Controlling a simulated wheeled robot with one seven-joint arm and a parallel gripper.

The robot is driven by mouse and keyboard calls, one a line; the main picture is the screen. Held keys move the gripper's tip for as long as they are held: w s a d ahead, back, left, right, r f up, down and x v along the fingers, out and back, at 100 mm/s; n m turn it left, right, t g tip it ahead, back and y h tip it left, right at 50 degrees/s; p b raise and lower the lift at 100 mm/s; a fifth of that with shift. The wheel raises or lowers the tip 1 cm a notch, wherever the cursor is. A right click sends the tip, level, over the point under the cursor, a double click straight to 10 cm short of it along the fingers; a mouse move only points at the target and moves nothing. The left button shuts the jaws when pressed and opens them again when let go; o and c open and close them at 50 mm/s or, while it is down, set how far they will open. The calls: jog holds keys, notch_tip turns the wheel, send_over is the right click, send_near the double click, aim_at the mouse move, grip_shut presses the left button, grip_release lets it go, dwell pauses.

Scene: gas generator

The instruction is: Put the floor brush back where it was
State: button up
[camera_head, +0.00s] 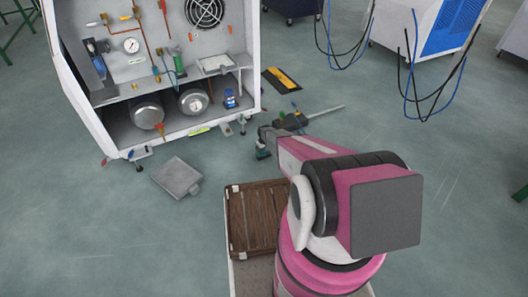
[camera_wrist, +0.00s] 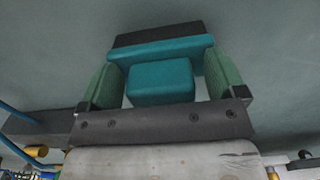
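The floor brush (camera_wrist: 160,82) is a teal block with a wider teal bar and a dark strip beyond it, in the wrist view. My gripper (camera_wrist: 160,80) has its two green finger pads on either side of the teal block. Narrow gaps show between block and pads, so it looks open around the brush. In the head view my gripper (camera_head: 264,143) is low over the floor, right of the open cabinet, with a small teal part of the brush (camera_head: 262,154) below it. My arm hides much there; I cannot tell whether the brush touches the floor.
The open generator cabinet (camera_head: 70,85) stands at upper left. A grey flat piece (camera_head: 176,177) lies in front of it. A dark tool with a rod (camera_head: 290,121) and a yellow-black piece (camera_head: 282,80) lie behind my gripper. A brown slatted tray (camera_head: 255,218) is near me.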

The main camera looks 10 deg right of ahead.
notch_tip(320, 180, up, 12)
jog(key=s+r+m, duration=0.3)
jog(key=s+r, duration=3.3)
jog(key=r, duration=0.2)
jog(key=shift+s+r+m, duration=0.3)
jog(key=shift+s, duration=0.05)
jog(key=shift+a, duration=0.15)
